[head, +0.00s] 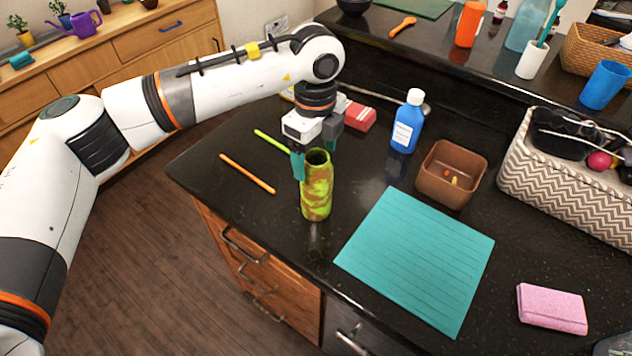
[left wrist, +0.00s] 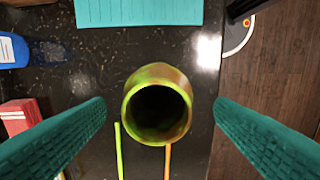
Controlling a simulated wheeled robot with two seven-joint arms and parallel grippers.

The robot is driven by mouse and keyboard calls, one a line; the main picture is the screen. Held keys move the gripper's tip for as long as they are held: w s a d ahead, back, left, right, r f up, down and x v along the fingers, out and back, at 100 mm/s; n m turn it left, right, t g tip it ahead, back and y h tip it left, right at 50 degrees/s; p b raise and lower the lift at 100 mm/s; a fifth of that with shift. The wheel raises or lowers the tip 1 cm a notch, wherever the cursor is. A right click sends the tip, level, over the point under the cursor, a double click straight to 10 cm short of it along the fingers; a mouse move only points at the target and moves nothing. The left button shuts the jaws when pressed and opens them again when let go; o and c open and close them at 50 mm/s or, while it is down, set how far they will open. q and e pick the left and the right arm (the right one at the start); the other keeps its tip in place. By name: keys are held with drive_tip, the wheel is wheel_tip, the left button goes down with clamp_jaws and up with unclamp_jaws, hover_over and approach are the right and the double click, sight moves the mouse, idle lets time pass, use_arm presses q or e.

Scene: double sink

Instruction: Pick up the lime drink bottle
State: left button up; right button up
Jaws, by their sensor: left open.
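The lime drink bottle (head: 317,187) is a green and brown mottled cylinder with an open top. It stands upright on the black counter near its left front edge. My left gripper (head: 313,162) is open above it, with its teal fingers pointing down around the top of the bottle. In the left wrist view the bottle (left wrist: 157,104) shows from above between the two spread teal fingers (left wrist: 160,125), with a gap on each side. My right gripper does not show.
A teal mat (head: 415,258) lies right of the bottle. A blue bottle (head: 407,122) and a brown square bowl (head: 450,172) stand behind the mat. Orange (head: 247,174) and green (head: 270,141) straws lie to the left. A pink sponge (head: 552,309) lies front right.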

sight(316, 186)
use_arm(q)
drive_tip(key=f+p, duration=0.1)
drive_tip(key=f, duration=0.1)
drive_tip(key=f+p, duration=0.1)
drive_tip(key=f, duration=0.1)
drive_tip(key=shift+w+d+f, duration=0.1)
drive_tip(key=shift+w+f, duration=0.05)
drive_tip(key=shift+w, duration=0.05)
drive_tip(key=shift+f+p, duration=0.35)
drive_tip(key=shift+f, duration=0.25)
drive_tip(key=c, duration=1.1)
drive_tip(key=shift+c, duration=1.2)
